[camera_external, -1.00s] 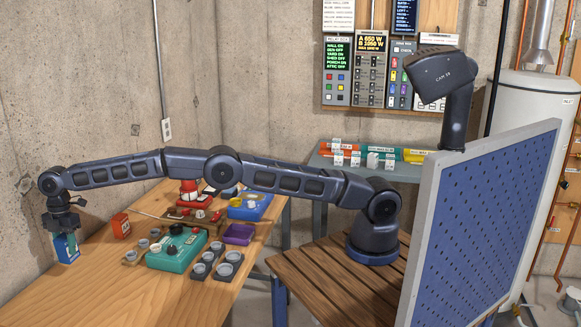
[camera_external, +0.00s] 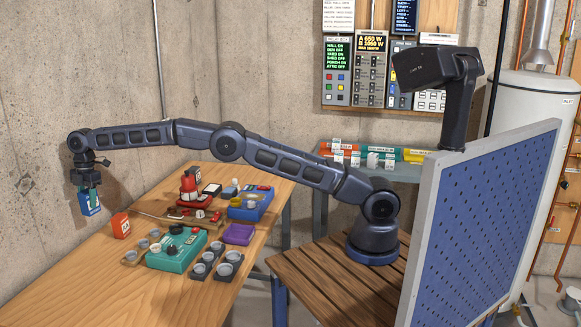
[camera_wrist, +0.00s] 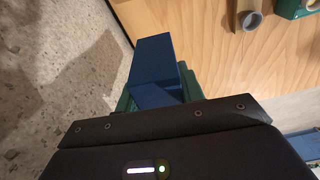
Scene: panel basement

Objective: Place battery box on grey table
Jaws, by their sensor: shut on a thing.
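The battery box appears to be the blue box with a white label (camera_external: 90,204) at the far left in the external view. In the wrist view it is a plain dark blue block (camera_wrist: 152,65). My gripper (camera_external: 85,188) is shut on it from above and holds it in the air over the left edge of the wooden table. Its green fingers (camera_wrist: 157,93) show on both sides of the box in the wrist view. The grey table (camera_external: 403,173) stands against the back wall, partly hidden by my arm and the blue panel.
Coloured tubes and small white-labelled items (camera_external: 375,156) occupy much of the grey table. The wooden table (camera_external: 75,285) bears a red box (camera_external: 121,226), a green device (camera_external: 176,250), a purple tray (camera_external: 238,234) and a blue device (camera_external: 251,206). A blue perforated panel (camera_external: 485,220) stands at right.

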